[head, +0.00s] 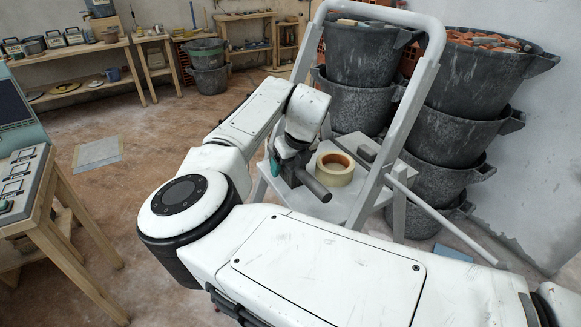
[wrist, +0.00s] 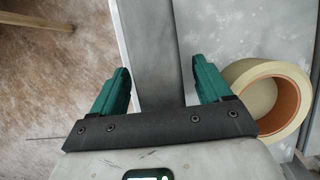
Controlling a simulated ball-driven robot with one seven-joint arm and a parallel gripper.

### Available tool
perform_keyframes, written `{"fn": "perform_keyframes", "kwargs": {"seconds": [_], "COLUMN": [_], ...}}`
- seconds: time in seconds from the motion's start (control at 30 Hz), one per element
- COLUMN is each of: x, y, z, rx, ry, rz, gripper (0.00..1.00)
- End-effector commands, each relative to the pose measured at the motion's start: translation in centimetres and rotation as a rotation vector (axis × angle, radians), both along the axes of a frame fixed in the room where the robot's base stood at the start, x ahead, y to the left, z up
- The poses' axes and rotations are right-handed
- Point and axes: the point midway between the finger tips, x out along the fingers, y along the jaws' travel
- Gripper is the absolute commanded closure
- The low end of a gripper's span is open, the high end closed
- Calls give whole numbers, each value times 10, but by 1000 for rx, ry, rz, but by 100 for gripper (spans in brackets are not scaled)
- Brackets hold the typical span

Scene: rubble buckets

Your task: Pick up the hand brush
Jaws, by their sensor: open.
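A long dark grey bar-shaped thing, which I take for the hand brush (wrist: 158,45), lies on the grey step-ladder platform (head: 335,207). In the head view its dark rounded end (head: 314,186) sticks out beside my gripper. No bristles show in either view. My gripper (wrist: 161,75) is open, with one teal finger on each side of the bar. In the head view my gripper (head: 285,168) is low over the platform's left part, and the wrist partly hides the bar.
A roll of tape (head: 335,168) lies right of the bar, close to the right finger in the wrist view (wrist: 235,75). A grey block (head: 366,153) lies behind it. The ladder's rail (head: 397,125) rises at right, before stacked rubble buckets (head: 455,132).

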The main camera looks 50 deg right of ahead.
Motion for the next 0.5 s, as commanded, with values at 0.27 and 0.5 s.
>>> {"fn": "perform_keyframes", "kwargs": {"seconds": [0.27, 0.5], "x": [3, 3], "y": [-1, -1], "z": [-8, -7], "rx": [0, 0], "ry": [0, 0], "rz": [0, 0], "gripper": [22, 40]}}
